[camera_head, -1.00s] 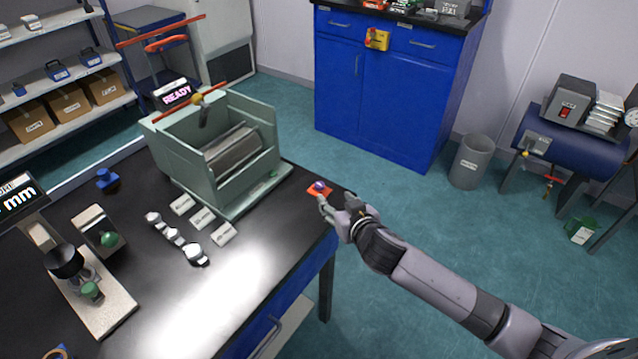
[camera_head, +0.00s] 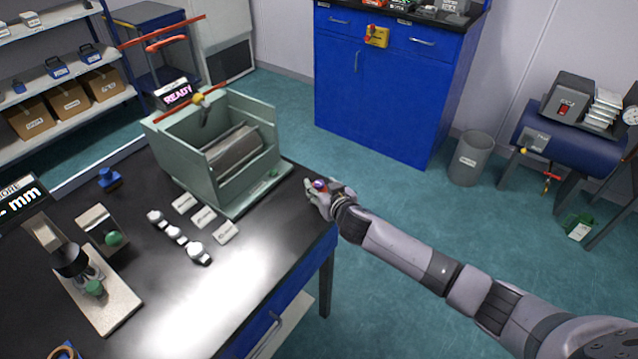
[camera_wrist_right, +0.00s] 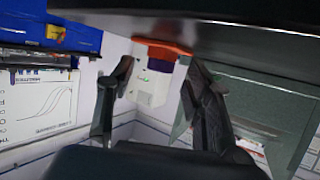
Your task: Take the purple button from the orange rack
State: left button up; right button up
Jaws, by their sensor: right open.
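The purple button (camera_head: 319,184) is at the right corner of the black table, beside my right gripper's fingers. In the right wrist view the purple button (camera_wrist_right: 160,65) shows small and dark against the orange rack (camera_wrist_right: 163,47), at the table's edge. In the head view the rack is mostly hidden by the gripper. My right gripper (camera_head: 315,190) is open at that corner. In the wrist view its two fingers (camera_wrist_right: 160,72) stand on either side of the button, with a gap between them; contact cannot be told. My left gripper is not in view.
The black table (camera_head: 240,290) holds a green two-roll machine (camera_head: 190,165) just left of the gripper, with white labels and small white pieces before it. A blue cabinet (camera_head: 380,100) and a grey bin (camera_head: 470,158) stand beyond.

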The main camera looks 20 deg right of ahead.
jog(key=c, duration=0.9)
